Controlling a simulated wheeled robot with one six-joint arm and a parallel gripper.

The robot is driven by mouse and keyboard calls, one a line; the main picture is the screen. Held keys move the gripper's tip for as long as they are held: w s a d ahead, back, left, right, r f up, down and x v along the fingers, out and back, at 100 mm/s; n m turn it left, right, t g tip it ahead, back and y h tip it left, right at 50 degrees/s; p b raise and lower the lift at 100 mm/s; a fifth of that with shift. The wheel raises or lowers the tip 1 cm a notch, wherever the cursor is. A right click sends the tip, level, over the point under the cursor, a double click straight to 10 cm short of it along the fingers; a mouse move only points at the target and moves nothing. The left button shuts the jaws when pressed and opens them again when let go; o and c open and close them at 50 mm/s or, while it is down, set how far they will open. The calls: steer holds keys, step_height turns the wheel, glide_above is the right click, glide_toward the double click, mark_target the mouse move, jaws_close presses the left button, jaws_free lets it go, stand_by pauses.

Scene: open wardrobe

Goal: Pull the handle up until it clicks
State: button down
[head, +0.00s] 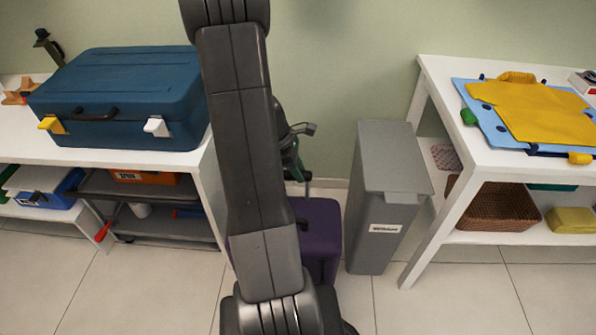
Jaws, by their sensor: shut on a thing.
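A purple suitcase (318,225) stands upright on the floor, partly behind my arm. A thin grey bar of its pull handle (308,188) rises from its top. My gripper (296,166) shows only in part, just right of my arm and above the suitcase. It is shut on the handle. My arm hides the fingertips, the grip of the handle and the left side of the suitcase. I cannot tell how far the handle is drawn out.
A grey bin (386,215) stands close right of the suitcase. A white table (440,85) with yellow cloth (535,110) is at right. A left white table (20,148) carries a blue case (120,85). The tiled floor in front is clear.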

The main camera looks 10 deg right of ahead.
step_height(320, 180, up, 24)
steer(key=p, duration=1.8)
steer(key=shift+w+r, duration=0.15)
steer(key=shift+r, duration=0.15)
steer(key=c, duration=1.2)
jaws_free()
steer(key=shift+o, duration=0.4)
steer(key=s+v, duration=0.1)
steer(key=v, duration=1.2)
steer(key=shift+w+a+r, duration=0.15)
steer(key=shift+w+r, duration=0.15)
steer(key=shift+w, duration=0.1)
steer(key=shift+f, duration=0.1)
